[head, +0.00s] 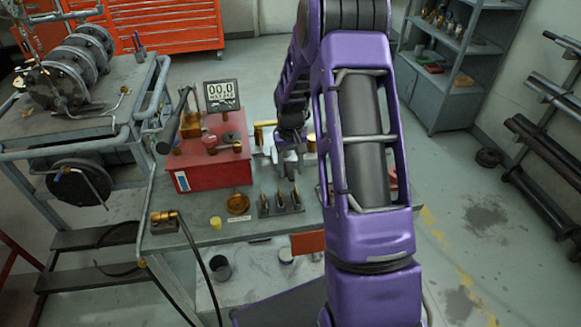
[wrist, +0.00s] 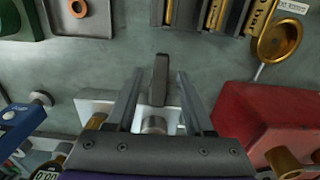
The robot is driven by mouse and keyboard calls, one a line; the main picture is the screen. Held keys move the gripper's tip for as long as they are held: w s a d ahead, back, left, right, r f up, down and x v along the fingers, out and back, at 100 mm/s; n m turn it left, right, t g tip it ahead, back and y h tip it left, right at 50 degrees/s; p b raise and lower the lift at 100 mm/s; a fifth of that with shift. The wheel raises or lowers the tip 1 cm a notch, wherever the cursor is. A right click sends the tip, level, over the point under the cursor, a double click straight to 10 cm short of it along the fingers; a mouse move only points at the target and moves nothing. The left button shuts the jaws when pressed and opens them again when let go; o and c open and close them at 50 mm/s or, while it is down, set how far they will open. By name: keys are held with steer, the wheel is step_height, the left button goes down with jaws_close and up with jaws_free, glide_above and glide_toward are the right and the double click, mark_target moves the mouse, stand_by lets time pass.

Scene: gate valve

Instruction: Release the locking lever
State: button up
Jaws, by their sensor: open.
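My gripper (head: 289,160) points down over the workbench, right of the red box. In the wrist view my gripper (wrist: 160,74) is open, with one finger on each side of a dark grey bar, which looks like the locking lever (wrist: 160,82). I see gaps between the bar and both fingers. A silver cylinder (wrist: 153,124) sits at the bar's near end, above a pale block (wrist: 97,108). My gripper and arm hide most of this mechanism in the head view, and I cannot tell whether the lever is locked.
A brass dish (head: 238,204) and a rack of brass parts (head: 281,204) lie near the bench's front. In the wrist view a green block (wrist: 20,20) lies top left.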

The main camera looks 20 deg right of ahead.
mark_target(290, 172)
step_height(290, 172, up, 17)
steer(key=p, duration=0.1)
steer(key=shift+r, duration=0.2)
stand_by(0.6)
